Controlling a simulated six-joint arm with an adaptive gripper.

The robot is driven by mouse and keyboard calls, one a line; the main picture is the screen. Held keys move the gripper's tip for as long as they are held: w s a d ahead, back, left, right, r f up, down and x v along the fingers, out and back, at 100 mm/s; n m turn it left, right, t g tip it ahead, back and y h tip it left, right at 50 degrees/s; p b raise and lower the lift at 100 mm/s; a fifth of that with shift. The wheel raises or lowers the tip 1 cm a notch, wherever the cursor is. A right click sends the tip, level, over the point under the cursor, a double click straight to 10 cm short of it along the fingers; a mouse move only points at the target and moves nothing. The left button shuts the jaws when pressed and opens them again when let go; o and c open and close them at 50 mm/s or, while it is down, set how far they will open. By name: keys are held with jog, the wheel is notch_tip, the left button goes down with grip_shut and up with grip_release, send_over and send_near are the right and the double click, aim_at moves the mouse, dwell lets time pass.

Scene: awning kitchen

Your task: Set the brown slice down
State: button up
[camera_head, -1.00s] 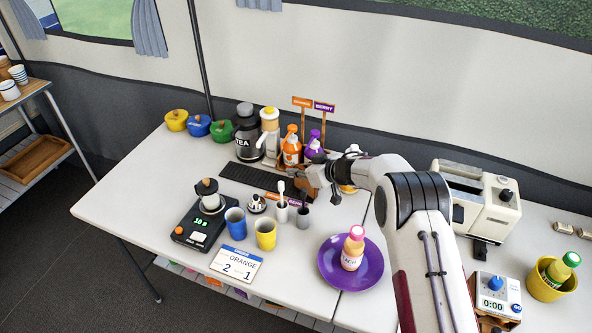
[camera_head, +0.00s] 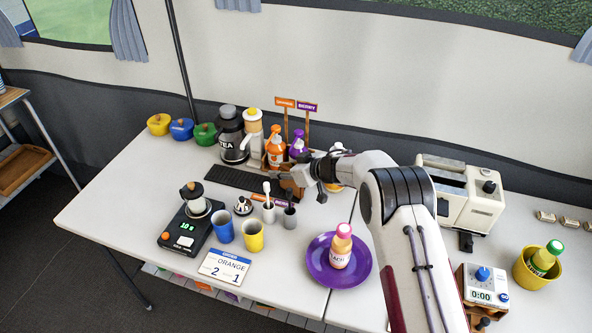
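My gripper (camera_head: 303,172) reaches in from the right over the back middle of the table, fingers toward the left. The brown slice (camera_head: 290,183) shows as a small brown patch at its fingertips, and the gripper appears shut on it. The slice is partly hidden by the fingers. It is near the right end of a long black slatted mat (camera_head: 231,178); whether it touches the mat or the table I cannot tell.
A wooden stand with orange and purple pump bottles (camera_head: 298,146) is just behind. Cups with brushes (camera_head: 268,212) stand in front. A purple plate (camera_head: 322,278) with a bottle, a scale (camera_head: 184,230) and a toaster (camera_head: 462,195) are farther off.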

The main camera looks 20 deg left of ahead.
jog(key=v, duration=1.2)
jog(key=shift+f, duration=0.1)
dwell(0.9)
